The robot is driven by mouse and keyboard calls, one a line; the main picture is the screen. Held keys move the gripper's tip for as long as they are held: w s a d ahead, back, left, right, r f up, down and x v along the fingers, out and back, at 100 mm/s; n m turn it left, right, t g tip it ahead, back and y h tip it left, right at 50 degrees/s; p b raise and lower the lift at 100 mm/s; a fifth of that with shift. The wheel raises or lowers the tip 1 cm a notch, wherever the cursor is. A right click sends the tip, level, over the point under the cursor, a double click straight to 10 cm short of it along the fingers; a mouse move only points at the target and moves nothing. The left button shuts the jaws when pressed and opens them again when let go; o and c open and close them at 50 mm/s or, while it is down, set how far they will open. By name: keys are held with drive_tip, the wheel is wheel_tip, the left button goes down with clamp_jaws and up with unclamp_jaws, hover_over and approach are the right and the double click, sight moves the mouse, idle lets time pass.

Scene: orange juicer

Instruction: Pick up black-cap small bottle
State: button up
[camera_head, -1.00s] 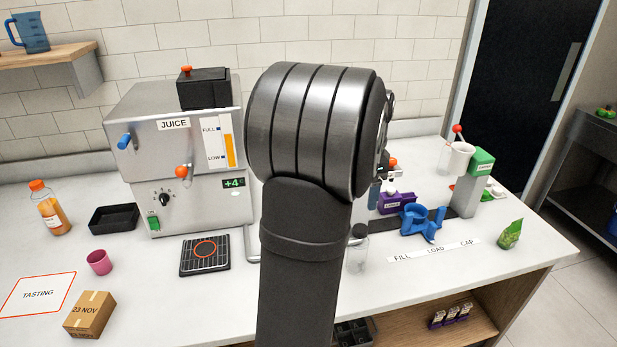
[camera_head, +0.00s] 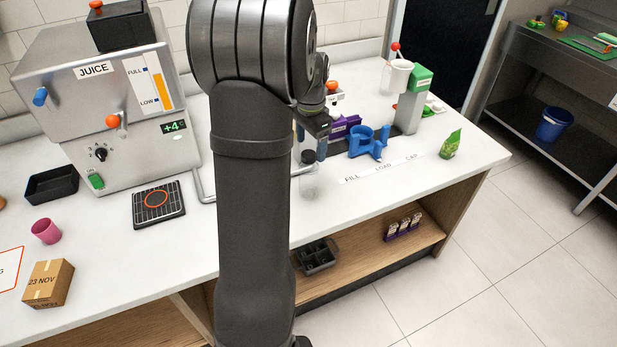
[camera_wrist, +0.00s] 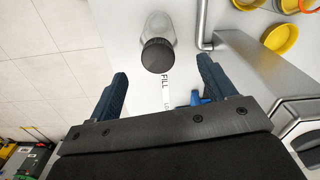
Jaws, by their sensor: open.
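The small clear bottle with a black cap (camera_head: 308,178) stands upright on the white counter, just right of my arm in the head view. In the wrist view its black cap (camera_wrist: 158,55) shows from above, with the clear body leaning away toward the top of the picture. My gripper (camera_wrist: 163,85) is open and empty, with its two blue-grey fingers spread. The cap lies just beyond the fingertips, roughly centred between them and apart from both. In the head view my arm hides part of the gripper, and a dark finger shows near the bottle's cap.
A metal pipe (camera_wrist: 203,25) from the juice machine (camera_head: 105,100) runs close beside the bottle. A blue holder (camera_head: 368,141), a purple block (camera_head: 343,127) and a green-topped press (camera_head: 412,95) stand to the right. The FILL LOAD CAP strip (camera_head: 380,169) lies nearby.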

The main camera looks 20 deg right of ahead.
sight(309, 154)
drive_tip(key=f, duration=0.6)
drive_tip(key=shift+s+a+f, duration=0.1)
drive_tip(key=shift+a+f, duration=0.15)
drive_tip(key=shift+a, duration=0.1)
drive_tip(key=c, duration=1.3)
